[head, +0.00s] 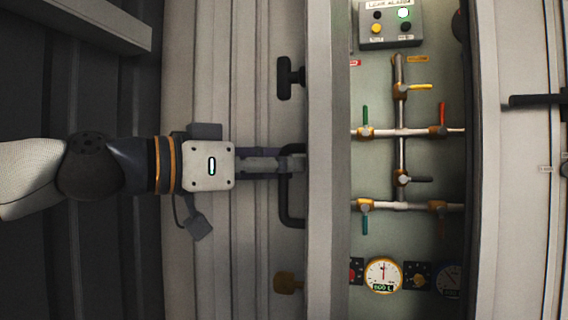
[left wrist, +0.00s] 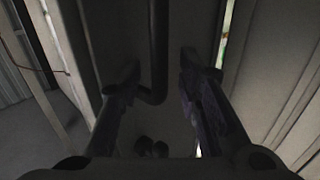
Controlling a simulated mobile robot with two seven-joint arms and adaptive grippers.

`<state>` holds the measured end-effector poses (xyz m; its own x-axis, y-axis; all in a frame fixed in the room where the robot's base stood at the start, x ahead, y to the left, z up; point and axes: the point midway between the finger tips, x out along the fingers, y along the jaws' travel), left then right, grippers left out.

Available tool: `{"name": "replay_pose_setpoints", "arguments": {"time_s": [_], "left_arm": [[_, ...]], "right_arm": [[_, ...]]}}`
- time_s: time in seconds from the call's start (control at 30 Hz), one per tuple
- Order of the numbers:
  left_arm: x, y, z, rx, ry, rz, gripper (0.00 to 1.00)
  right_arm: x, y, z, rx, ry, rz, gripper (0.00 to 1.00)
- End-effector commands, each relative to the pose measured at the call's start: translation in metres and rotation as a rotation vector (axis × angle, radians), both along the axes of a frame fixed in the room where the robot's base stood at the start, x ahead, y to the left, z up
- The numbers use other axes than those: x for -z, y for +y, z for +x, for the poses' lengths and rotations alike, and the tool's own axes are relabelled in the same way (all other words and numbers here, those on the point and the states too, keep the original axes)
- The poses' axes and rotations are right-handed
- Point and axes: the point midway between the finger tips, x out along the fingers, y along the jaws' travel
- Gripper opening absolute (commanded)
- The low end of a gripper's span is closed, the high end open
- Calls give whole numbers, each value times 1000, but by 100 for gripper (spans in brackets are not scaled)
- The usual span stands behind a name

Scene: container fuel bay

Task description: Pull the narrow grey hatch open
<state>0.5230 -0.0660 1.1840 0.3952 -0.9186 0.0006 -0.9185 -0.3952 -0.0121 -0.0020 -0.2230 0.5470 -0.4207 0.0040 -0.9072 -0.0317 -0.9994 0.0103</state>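The narrow grey hatch (head: 328,160) stands out from the wall, seen nearly edge-on in the head view, with the bay behind it exposed on its right. A black U-shaped bar handle (head: 291,208) sticks out from its left side. My left gripper (head: 292,164) is at the handle's upper part. In the left wrist view the handle (left wrist: 158,45) runs between the two spread fingertips of my left gripper (left wrist: 158,78). Gaps show on both sides of the bar, so the gripper looks open around it. My right gripper is in neither view.
Behind the hatch are pipes (head: 402,132) with coloured valve levers, a control box (head: 390,27) with a green light, and a dial gauge (head: 383,274). A black T-handle (head: 285,78) and a brownish latch (head: 287,283) also stick out from the hatch's left side. A light panel (head: 520,200) with a black handle (head: 537,100) stands right.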

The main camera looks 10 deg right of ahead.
Motion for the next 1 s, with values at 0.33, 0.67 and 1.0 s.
{"name": "replay_pose_setpoints", "arguments": {"time_s": [0.33, 0.67, 1.0], "left_arm": [[0, 24, -9, -3, 1, -1, 32], [0, 98, -41, -2, 0, -2, 32], [0, 111, -47, 0, 0, 0, 32]], "right_arm": [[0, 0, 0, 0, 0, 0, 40], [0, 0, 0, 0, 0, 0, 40], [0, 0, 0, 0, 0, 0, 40]]}}
